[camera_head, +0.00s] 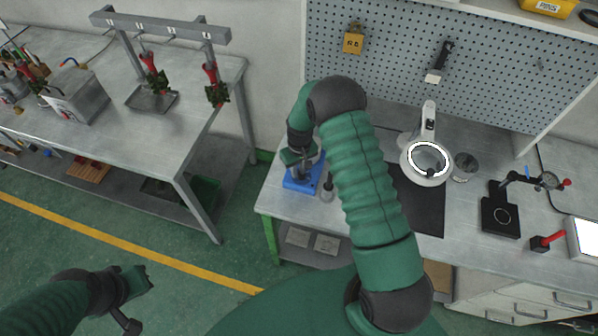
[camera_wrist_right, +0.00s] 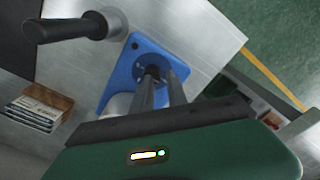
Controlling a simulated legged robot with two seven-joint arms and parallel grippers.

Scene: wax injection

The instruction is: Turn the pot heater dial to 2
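A device with a blue base (camera_head: 302,178) stands at the left end of the right-hand bench; I take it to be the pot heater. Its blue base (camera_wrist_right: 138,60) also shows in the wrist view, with a dark round part that may be the dial, partly hidden behind my fingers. My right gripper (camera_wrist_right: 162,76) points down at this part with its fingers close together. Contact and any dial marking cannot be made out. My left gripper (camera_head: 140,282) is at the lower left over the floor, away from the benches; its finger gap is unclear.
A dark-handled tool (camera_wrist_right: 62,30) in a grey holder stands beside the blue base. A ring magnifier lamp (camera_head: 428,160) stands on a dark mat to the right. A metal box (camera_head: 78,98) and a hanging rack (camera_head: 160,25) are on the left bench. Open floor separates the benches.

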